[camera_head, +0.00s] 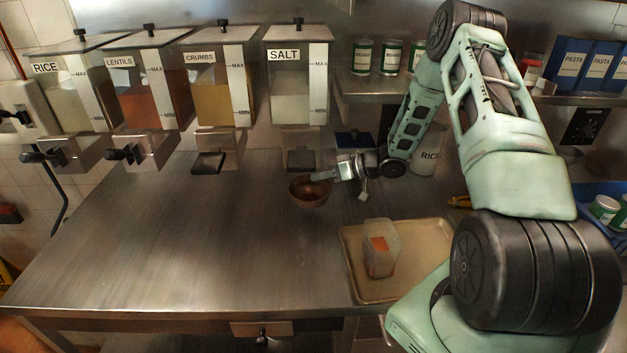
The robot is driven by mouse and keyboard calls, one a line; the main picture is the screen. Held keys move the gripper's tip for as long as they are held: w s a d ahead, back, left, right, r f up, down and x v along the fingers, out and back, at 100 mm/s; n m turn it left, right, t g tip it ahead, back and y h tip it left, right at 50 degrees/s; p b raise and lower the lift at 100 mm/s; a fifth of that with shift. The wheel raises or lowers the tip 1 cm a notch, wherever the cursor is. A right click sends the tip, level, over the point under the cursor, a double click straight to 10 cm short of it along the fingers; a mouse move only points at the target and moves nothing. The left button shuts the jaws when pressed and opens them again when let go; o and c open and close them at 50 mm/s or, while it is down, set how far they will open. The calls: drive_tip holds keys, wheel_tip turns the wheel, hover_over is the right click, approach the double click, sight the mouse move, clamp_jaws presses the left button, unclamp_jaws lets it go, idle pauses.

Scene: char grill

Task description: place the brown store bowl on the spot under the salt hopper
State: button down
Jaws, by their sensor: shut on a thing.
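The brown store bowl (309,194) is at the back middle of the steel counter, in front of and slightly right of the salt hopper's outlet. My gripper (322,177) reaches in from the right and is shut on the bowl's rim. The bowl looks upright; I cannot tell whether it touches the counter or hangs just above it. The salt hopper (297,85) is the rightmost of the wall hoppers, labelled SALT. Its dark outlet (300,159) is low over the counter. The spot under it is not clearly visible.
Rice (70,90), lentils (148,85) and crumbs (222,85) hoppers hang to the left. A tray (352,262) with a clear container (381,247) stands at the front right. A white RICE canister (428,155) is behind my arm. The left counter (160,235) is clear.

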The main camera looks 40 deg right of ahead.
sight(314, 183)
drive_tip(key=shift+w+a, duration=0.55)
drive_tip(key=shift+a, duration=0.25)
drive_tip(key=shift+a+f+p, duration=0.1)
drive_tip(key=shift+p, duration=0.2)
drive_tip(key=shift+f+p, duration=0.7)
drive_tip(key=shift+f, duration=1)
drive_tip(key=c, duration=1.6)
unclamp_jaws()
drive_tip(key=shift+o, duration=0.2)
drive_tip(key=b+v, duration=0.3)
drive_tip(key=v, duration=0.9)
